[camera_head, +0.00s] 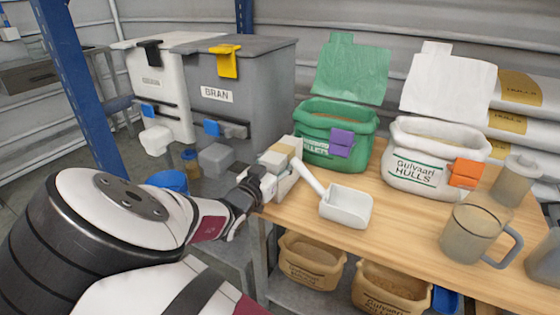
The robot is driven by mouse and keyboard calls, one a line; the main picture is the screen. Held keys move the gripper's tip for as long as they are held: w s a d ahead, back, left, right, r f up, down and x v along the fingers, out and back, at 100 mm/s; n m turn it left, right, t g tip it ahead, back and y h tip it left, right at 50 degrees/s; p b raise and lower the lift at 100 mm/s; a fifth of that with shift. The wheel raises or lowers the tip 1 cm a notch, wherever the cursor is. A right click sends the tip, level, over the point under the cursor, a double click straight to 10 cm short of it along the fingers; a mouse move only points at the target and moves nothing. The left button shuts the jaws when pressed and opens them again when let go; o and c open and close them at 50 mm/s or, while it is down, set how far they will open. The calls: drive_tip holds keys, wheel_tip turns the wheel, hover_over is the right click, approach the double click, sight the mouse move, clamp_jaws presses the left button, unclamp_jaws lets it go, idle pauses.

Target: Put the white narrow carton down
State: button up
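My gripper (262,184) is at the left edge of the wooden table, at the end of my white and dark arm. It appears shut on the white narrow carton (284,184), a pale, upright box beside the fingers. Small cream and tan blocks (276,158) show at its top; I cannot tell whether they are part of the carton or separate things behind it. The fingers partly hide the carton. Its bottom is at or just above the table edge; contact with the table cannot be made out.
A white scoop (345,205) lies just right of the carton, its handle pointing toward it. A green sack (318,150) and a white hulls sack (420,180) stand behind. A clear jug (470,232) stands right. The grey bran bin (262,90) is at back left. The table (395,235) is bare between scoop and jug.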

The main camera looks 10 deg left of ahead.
drive_tip(key=shift+o, duration=1.4)
drive_tip(key=shift+r, duration=0.15)
drive_tip(key=p+v, duration=0.3)
drive_tip(key=v, duration=0.9)
